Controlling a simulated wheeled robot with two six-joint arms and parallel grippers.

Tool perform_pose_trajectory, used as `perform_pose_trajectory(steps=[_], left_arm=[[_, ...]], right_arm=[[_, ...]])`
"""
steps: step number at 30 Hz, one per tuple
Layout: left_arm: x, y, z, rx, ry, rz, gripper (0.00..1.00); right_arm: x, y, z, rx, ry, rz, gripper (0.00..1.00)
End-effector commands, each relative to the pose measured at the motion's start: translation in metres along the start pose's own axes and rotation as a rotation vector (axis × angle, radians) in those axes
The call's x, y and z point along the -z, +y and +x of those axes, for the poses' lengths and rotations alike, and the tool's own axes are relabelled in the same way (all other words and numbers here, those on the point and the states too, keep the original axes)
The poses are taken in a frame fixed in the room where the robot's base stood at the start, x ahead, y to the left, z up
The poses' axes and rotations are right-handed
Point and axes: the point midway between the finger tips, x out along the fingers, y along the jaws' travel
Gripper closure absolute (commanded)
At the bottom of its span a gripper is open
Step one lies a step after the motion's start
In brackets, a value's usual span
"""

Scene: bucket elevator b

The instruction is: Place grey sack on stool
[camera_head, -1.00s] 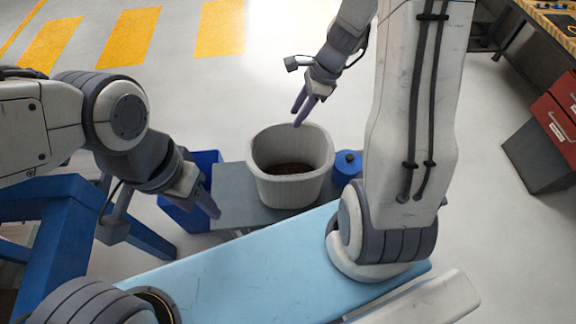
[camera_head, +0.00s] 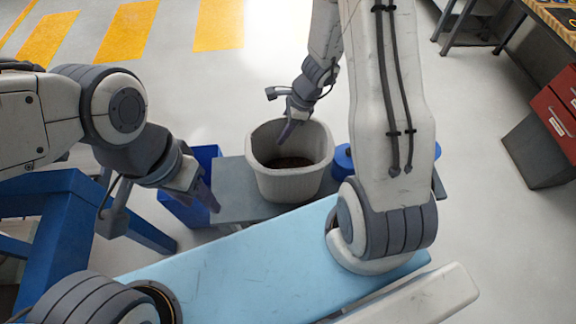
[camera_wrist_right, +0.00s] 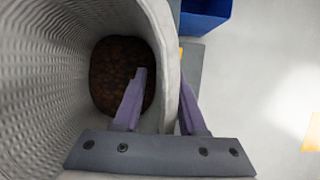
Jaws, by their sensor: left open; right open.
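The grey sack (camera_head: 292,180) is an open, upright, pale container with dark brown contents. It stands on a grey flat surface (camera_head: 232,190). My right gripper (camera_head: 288,135) is open at the sack's far rim. In the right wrist view, its open fingers (camera_wrist_right: 158,105) straddle the sack's rim (camera_wrist_right: 166,60), one over the inside and one outside. I cannot tell whether they touch the wall. My left gripper (camera_head: 207,197) is open and empty, left of the sack and apart from it. A blue stool-like frame (camera_head: 62,215) stands at the left, partly hidden by my left arm.
A blue bin (camera_head: 190,208) stands left of the grey surface, and it also shows in the right wrist view (camera_wrist_right: 206,14). A blue round object (camera_head: 343,160) sits right of the sack. A red drawer cabinet (camera_head: 555,122) is at the far right. Floor behind the sack is open.

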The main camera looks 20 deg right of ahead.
Motion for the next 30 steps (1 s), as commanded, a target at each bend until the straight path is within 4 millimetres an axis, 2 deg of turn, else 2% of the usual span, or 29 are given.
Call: perform_pose_trajectory(steps=[2,3,6,30], left_arm=[[0.0,0.0,-0.0001,0.0,0.0,0.0,0.5],[0.0,0.0,-0.0001,0.0,0.0,0.0,0.5],[0.0,0.0,-0.0001,0.0,0.0,0.0,0.5],[0.0,0.0,0.0002,0.0,0.0,0.0,0.5]], right_arm=[[-0.0001,-0.0002,-0.0004,0.0,0.0,0.0,0.59],[-0.0002,-0.0002,-0.0005,0.0,0.0,0.0,0.63],[-0.0002,-0.0001,-0.0006,0.0,0.0,0.0,1.0],[-0.0005,-0.0009,-0.0003,0.002,0.0,0.0,1.0]])
